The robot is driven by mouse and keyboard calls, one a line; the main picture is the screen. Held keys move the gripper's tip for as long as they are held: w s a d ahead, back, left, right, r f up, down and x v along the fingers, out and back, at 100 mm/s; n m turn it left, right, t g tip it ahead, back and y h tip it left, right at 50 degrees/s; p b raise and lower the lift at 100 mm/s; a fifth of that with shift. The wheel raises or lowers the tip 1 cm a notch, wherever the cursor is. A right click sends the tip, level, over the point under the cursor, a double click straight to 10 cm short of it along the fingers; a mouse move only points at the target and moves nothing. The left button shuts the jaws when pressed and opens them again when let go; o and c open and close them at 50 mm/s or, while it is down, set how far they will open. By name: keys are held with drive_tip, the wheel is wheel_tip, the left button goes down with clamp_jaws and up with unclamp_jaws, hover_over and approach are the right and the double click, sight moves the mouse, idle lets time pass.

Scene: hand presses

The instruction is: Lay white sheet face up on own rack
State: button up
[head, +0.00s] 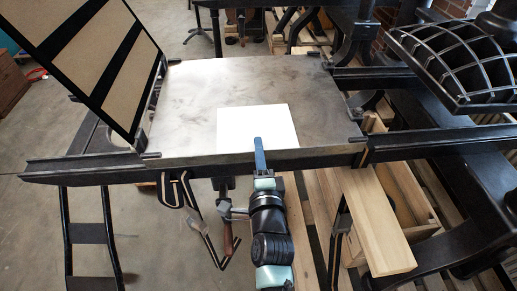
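The white sheet (256,120) lies flat on the grey metal bed (185,110) of a hand press, near the middle of its front half. Its visible side is plain white. My gripper (259,142) reaches in from the front, its narrow blue end at the sheet's near edge. The fingers line up with the view, so I cannot tell whether they are open or shut, or whether they touch the sheet. I cannot make out a rack for the sheet in this view.
A hinged black frame with tan panels (85,45) stands raised at the left. Black rails (85,168) run along the bed's front. A black ribbed press part (460,65) overhangs at the right. A light wooden board (378,225) and pallets (312,225) lie at the front right.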

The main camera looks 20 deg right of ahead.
drive_tip(key=shift+c, duration=0.3)
clamp_jaws()
drive_tip(key=shift+r, duration=0.1)
drive_tip(key=s+a+r+p, duration=0.2)
drive_tip(key=s+r+p, duration=0.3)
drive_tip(key=s+p, duration=0.1)
drive_tip(key=shift+s+r+p, duration=0.4)
drive_tip(key=shift+p, duration=0.5)
idle(0.4)
